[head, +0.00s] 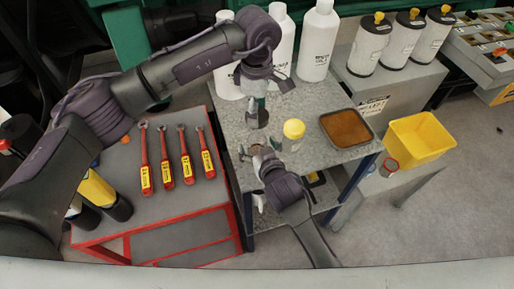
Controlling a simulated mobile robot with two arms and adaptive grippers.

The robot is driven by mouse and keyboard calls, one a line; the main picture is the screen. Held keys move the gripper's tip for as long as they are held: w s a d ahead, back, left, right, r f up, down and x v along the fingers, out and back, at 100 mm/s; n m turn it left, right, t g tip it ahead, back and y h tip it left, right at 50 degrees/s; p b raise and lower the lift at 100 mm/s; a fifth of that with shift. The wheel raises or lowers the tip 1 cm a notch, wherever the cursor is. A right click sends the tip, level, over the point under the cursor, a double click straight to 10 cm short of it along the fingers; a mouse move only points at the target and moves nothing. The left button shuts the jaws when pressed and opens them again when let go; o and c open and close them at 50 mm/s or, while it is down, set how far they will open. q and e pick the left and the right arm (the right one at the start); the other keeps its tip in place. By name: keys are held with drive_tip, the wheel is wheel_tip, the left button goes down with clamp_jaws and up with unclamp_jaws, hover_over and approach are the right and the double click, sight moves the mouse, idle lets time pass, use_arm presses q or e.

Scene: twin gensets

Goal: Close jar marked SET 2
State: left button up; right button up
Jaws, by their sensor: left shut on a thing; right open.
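A small jar with a yellow top (293,131) stands on the speckled grey table (313,158); I cannot read a SET 2 mark on it. My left gripper (257,115) is above the table, to the left of the yellow-topped jar. It is shut on a small dark thing, mostly hidden by the fingers, so I cannot tell what it is. My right gripper (258,152) is open below it in the picture, near the table's front left and apart from the yellow-topped jar.
A brown-filled tray (346,128) lies right of the jar. White bottles (319,42) stand behind. Capped canisters (370,46), a yellow bin (420,138) and a small red-rimmed container (389,167) are further right. Red-handled wrenches (165,172) lie on the red-edged cart (215,190) at left.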

drive_tip(key=shift+w+f, duration=0.15)
drive_tip(key=shift+w, duration=0.15)
drive_tip(key=shift+c, duration=0.4)
clamp_jaws()
use_arm(q)
drive_tip(key=shift+f, duration=2.5)
